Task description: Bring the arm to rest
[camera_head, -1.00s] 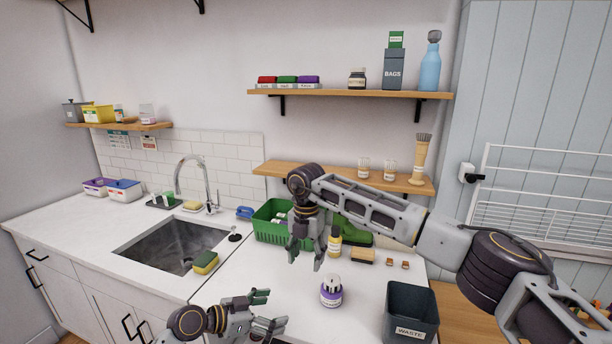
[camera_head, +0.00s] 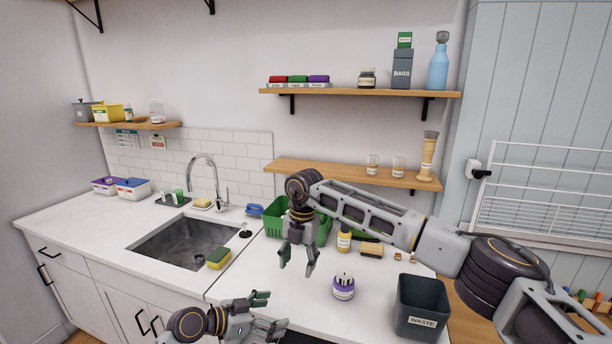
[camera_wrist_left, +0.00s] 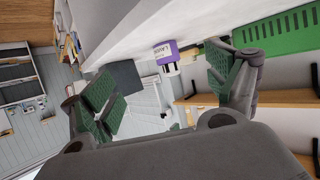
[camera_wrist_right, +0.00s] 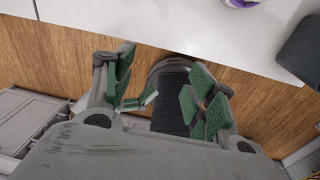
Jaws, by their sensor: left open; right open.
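My left gripper (camera_head: 265,312) is open and empty, low in the head view at the front edge of the white counter (camera_head: 285,283). Its spread green-padded fingers show in the left wrist view (camera_wrist_left: 168,92) with nothing between them. My right gripper (camera_head: 298,260) is open and empty, pointing down, and in the head view it appears in front of the green basket (camera_head: 272,228). In the right wrist view its fingers (camera_wrist_right: 170,98) are apart, over wooden floor and a dark round part of my own body.
A purple-labelled bottle (camera_head: 344,288) and a grey waste bin (camera_head: 421,308) stand on the counter, right of the grippers.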

